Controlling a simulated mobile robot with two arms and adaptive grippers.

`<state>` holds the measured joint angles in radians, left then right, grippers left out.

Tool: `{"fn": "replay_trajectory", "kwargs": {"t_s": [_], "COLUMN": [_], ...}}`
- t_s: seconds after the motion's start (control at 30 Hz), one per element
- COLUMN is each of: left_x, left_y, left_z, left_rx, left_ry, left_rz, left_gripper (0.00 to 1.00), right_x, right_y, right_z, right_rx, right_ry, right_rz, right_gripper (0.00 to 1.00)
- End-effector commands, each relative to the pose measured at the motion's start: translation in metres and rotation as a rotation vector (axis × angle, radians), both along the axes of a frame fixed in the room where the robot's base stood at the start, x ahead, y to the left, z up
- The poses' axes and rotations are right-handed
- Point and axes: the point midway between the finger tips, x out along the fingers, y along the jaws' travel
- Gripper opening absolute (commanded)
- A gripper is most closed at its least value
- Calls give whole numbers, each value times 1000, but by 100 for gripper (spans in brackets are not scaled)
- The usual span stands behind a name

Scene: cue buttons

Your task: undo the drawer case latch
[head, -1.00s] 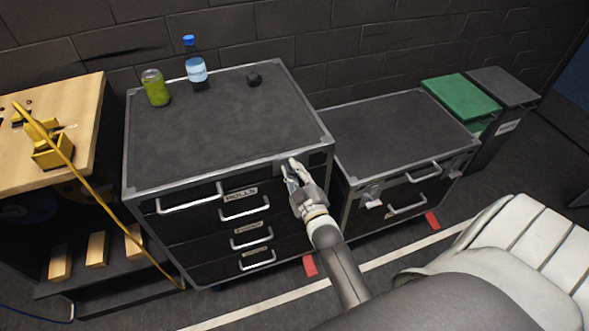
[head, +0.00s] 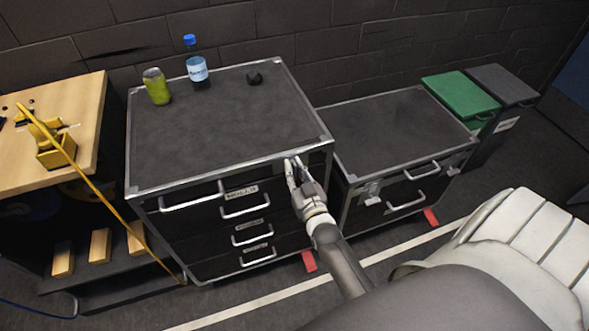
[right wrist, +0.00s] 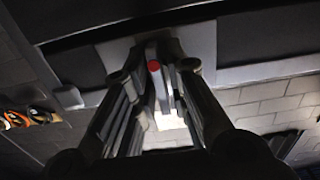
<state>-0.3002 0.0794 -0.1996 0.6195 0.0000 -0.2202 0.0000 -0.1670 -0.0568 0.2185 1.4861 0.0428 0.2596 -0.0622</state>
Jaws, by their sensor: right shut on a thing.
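The drawer case (head: 225,125) is black with metal edges and a front of several drawers with silver handles. My right gripper (head: 292,165) is at the upper right of its front, just under the top rim. In the right wrist view, my right gripper (right wrist: 153,95) has its two fingers on either side of a narrow grey latch (right wrist: 154,78) with a red dot at its end. The gripper is shut on this latch. In the head view my fingers largely hide the latch. My left gripper is not in view.
A lower case (head: 395,130) stands close on the right. A wooden bench (head: 75,95) with a yellow cable is on the left.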

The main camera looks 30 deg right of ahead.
Motion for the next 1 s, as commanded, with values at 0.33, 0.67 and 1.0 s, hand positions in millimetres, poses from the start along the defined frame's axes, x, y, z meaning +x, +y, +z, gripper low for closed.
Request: {"fn": "replay_trajectory", "kwargs": {"t_s": [0.33, 0.67, 1.0], "left_x": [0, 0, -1], "left_y": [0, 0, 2], "left_z": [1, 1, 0], "left_rx": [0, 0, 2], "left_ry": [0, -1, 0], "left_rz": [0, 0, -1], "left_gripper": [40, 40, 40], "right_x": [1, 1, -3], "right_y": [-1, 0, 1], "right_z": [3, 2, 0], "right_rx": [18, 16, 16], "right_ry": [-11, -9, -5], "right_rz": [0, 0, 0], "right_gripper": [0, 29, 29]}}
